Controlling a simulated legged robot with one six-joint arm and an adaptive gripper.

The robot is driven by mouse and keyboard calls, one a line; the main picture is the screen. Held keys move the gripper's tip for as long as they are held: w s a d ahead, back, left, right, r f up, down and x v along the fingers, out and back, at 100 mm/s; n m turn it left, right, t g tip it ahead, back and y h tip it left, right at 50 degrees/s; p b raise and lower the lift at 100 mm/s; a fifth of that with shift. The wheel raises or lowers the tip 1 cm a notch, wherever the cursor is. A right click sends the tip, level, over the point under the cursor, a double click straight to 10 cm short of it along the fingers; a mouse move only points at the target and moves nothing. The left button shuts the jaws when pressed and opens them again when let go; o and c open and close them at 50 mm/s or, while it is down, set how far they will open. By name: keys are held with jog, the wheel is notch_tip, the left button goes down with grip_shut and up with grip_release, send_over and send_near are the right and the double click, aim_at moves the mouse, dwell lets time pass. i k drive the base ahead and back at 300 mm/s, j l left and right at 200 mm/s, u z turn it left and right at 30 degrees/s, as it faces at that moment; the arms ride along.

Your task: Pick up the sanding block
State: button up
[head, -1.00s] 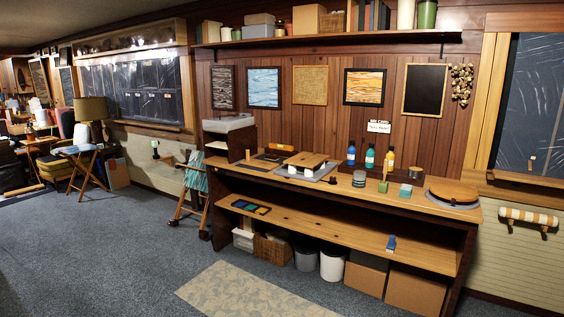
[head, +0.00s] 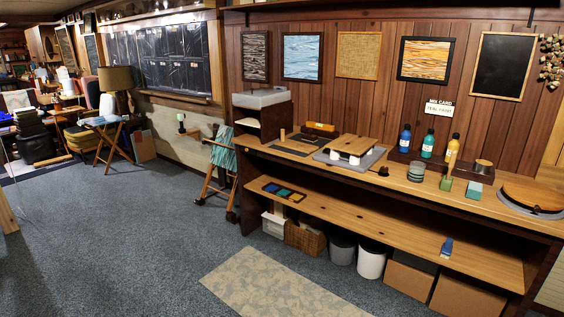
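I cannot tell for sure which object is the sanding block. A brown-orange block (head: 320,130) lies at the back of the bench further left. A small blue object (head: 447,247) lies on the bench's lower shelf (head: 390,238). My gripper is not in view.
Blue, teal and yellow bottles (head: 428,145) stand behind the small blocks. A round wooden disc (head: 534,193) sits at the bench's right end. Cardboard boxes (head: 411,274) and white bins stand under the shelf. The carpet (head: 150,240) and pale rug (head: 275,287) in front are clear.

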aim_at(308, 136)
jog(key=i+u, duration=0.4)
jog(key=i, duration=1.4)
jog(key=i+z, duration=0.1)
jog(key=i, duration=0.4)
jog(key=i+j+z, duration=0.15)
jog(key=i, duration=0.3)
jog(key=i+j+z, duration=0.1)
jog(key=i, duration=0.4)
jog(key=i+j+z, duration=0.1)
jog(key=i+j, duration=0.15)
jog(key=i, duration=0.2)
jog(key=i+j+z, duration=0.2)
jog(key=i+z, duration=0.15)
jog(key=i+j+z, duration=0.75)
jog(key=i+j, duration=0.05)
jog(key=j, duration=0.05)
